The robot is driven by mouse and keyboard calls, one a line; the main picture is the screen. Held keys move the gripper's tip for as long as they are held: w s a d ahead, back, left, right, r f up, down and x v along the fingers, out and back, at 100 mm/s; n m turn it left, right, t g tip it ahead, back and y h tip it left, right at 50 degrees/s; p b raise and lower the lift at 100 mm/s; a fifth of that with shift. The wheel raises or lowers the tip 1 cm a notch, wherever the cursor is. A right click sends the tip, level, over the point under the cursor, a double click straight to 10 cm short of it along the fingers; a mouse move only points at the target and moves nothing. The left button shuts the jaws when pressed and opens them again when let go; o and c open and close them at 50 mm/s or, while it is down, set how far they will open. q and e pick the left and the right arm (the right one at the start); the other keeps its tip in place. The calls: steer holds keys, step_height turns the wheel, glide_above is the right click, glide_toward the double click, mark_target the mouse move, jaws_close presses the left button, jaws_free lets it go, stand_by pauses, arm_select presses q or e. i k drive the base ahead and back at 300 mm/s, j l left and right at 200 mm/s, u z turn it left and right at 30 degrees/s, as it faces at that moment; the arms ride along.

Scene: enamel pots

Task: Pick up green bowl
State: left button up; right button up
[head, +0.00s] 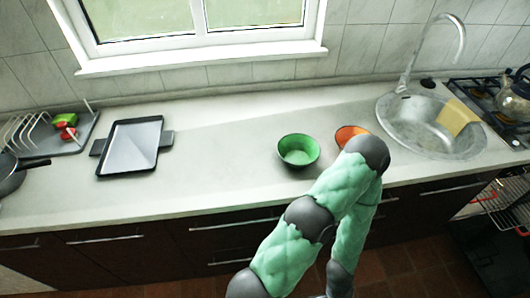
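One of my arms, with green covers and grey joints, rises from the bottom and bends back down just right of the bowl. It appears apart from the bowl. Neither of my grippers shows; the bent arm's lower end runs down to the bottom edge of the view.
An orange bowl (348,134) stands right of the green one, partly hidden by my arm. A round sink (420,134) with a yellow board (457,117) lies right. A dark tray (131,146) and a dish rack (47,134) are left. The counter between tray and green bowl is clear.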

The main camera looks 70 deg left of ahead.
mark_target(298, 151)
steer(key=u, duration=1.9)
